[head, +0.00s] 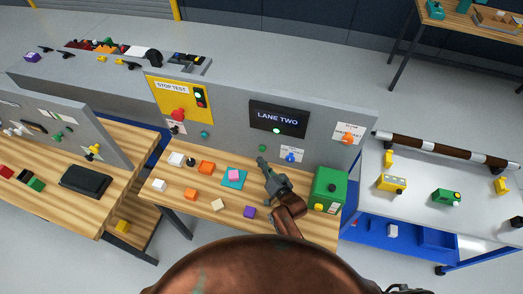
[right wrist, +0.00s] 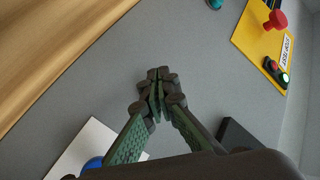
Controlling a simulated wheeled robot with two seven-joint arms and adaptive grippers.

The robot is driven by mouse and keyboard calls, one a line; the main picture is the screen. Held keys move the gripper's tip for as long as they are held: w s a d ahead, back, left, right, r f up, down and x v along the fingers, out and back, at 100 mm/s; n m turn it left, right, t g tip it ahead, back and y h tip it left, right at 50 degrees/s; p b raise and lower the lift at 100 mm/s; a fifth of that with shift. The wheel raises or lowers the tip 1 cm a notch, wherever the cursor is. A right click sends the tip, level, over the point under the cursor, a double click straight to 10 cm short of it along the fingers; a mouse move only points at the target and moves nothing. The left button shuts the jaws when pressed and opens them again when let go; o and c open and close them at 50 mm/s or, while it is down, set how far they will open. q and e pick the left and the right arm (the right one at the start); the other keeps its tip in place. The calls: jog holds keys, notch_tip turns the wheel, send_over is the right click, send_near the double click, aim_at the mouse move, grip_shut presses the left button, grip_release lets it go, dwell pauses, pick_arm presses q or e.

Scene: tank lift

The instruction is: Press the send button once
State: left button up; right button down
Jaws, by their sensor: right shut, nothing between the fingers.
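My right gripper (head: 264,167) is shut and empty in front of the grey upright panel, below the dark "LANE TWO" screen (head: 278,118). In the right wrist view its fingertips (right wrist: 160,80) meet in front of bare panel. A blue button (head: 290,157) on a white card is right of the gripper; it also shows in the right wrist view (right wrist: 93,163), partly hidden. A teal button (head: 204,135), an orange button (head: 346,139) on a white card and a red button (head: 178,115) are on the panel too. The card words are too small to read. My left gripper is not in view.
The yellow "STOP TEST" plate (head: 165,98) carries a small lamp box (head: 200,97), lit green. Small blocks, a pink one on a teal square (head: 234,187), and a green box (head: 328,189) stand on the wooden bench. A white-topped cart (head: 415,215) is at right.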

jog(key=s+p, duration=0.1)
jog(key=s, duration=0.1)
jog(key=s+a+p, duration=0.1)
jog(key=s, duration=0.1)
jog(key=shift+s+a, duration=0.1)
jog(key=shift+a, duration=0.1)
jog(key=shift+a, duration=0.1)
dwell(0.7)
